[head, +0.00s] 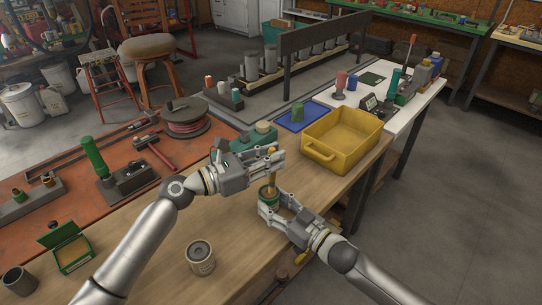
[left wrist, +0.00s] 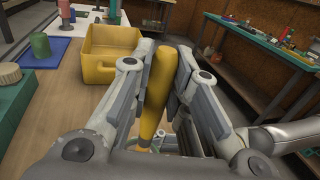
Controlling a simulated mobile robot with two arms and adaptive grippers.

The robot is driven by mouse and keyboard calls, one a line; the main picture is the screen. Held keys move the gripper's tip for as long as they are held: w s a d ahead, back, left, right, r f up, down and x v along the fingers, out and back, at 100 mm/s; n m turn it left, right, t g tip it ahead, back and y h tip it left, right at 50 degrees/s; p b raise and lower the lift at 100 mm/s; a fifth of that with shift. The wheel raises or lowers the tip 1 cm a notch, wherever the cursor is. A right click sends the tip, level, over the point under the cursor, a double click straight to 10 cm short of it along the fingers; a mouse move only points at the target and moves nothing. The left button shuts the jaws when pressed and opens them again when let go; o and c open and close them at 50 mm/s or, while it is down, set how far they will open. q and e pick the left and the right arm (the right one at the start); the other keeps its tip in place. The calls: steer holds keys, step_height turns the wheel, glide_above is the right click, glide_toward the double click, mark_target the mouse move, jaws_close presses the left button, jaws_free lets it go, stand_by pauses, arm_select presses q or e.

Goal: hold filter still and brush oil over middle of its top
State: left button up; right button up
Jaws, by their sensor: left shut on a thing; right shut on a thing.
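My left gripper (head: 277,158) is shut on the yellow-brown handle of the brush (head: 271,173), held roughly upright over the filter. The handle also shows between the fingers in the left wrist view (left wrist: 158,85). The brush's lower end is at the filter's top; I cannot tell whether the bristles touch it. In the left wrist view the filter is mostly hidden behind the gripper.
A yellow bin (head: 342,140) stands behind the grippers on the right. A cream can (head: 201,258) with a dark top stands at the front. An open green box (head: 69,250) and a dark cup (head: 18,281) are at the left. Bare bench lies between can and grippers.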

arm_select(q)
steer(key=shift+w, duration=0.5)
arm_select(e)
steer(key=shift+s, duration=0.1)
steer(key=shift+r, duration=0.1)
arm_select(q)
steer(key=shift+s+a+f, duration=0.1)
steer(key=shift+s+a, duration=0.2)
steer(key=shift+s, duration=0.25)
steer(key=shift+s+a+f, duration=0.1)
steer(key=shift+s+a, duration=0.15)
steer(key=shift+s, duration=0.3)
arm_select(e)
steer(key=shift+d, duration=0.15)
stand_by(2.6)
